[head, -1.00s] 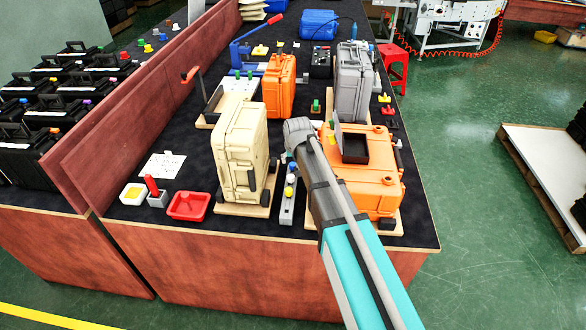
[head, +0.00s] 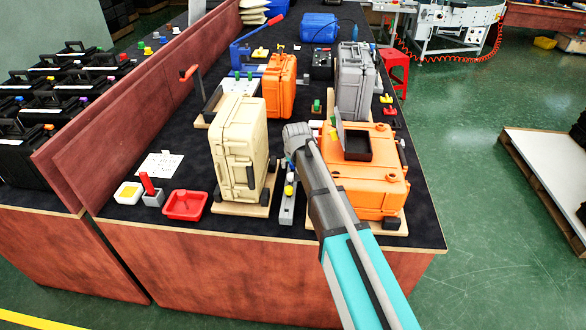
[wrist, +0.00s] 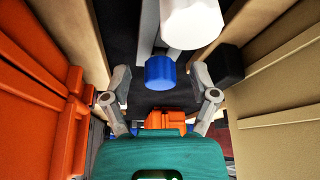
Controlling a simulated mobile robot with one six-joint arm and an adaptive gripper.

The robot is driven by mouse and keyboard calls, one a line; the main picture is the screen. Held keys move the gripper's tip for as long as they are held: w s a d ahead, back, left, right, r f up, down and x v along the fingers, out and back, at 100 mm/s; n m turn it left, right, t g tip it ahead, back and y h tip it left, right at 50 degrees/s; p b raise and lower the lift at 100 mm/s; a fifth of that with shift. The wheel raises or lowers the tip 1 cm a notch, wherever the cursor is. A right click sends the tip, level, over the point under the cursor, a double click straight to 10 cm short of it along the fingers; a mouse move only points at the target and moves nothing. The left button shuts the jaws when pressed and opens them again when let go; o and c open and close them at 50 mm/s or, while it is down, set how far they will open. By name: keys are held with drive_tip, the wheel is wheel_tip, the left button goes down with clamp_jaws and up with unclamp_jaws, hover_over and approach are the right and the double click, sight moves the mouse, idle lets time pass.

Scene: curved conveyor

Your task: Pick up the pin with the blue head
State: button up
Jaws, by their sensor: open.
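The pin with the blue head (wrist: 160,72) shows in the wrist view, in line with the space between my fingers. My gripper (wrist: 160,80) is open, with one finger on each side of the blue head and nothing held. Whether the fingers are down at the head's height is hard to tell. A larger white head (wrist: 190,22) is just above the blue one in the picture. In the head view, the grey pin rack (head: 286,212) stands between the beige and orange cases. A yellow head (head: 289,190) shows on it; my wrist hides part of the rack.
The beige case (head: 234,150) stands close on the left of the rack, and the large orange case (head: 362,185) close on the right, leaving a narrow gap. A red tray (head: 185,205) lies at the front left. Dark tabletop is bare near the front edge.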

sight(293, 163)
idle(0.4)
clamp_jaws()
drive_tip(key=shift+r, duration=0.15)
wheel_tip(293, 163, up, 10)
drive_tip(key=p, duration=1)
idle(1.0)
drive_tip(key=shift+r+p, duration=1.6)
drive_tip(key=shift+p, duration=0.15)
drive_tip(key=shift+s, duration=0.1)
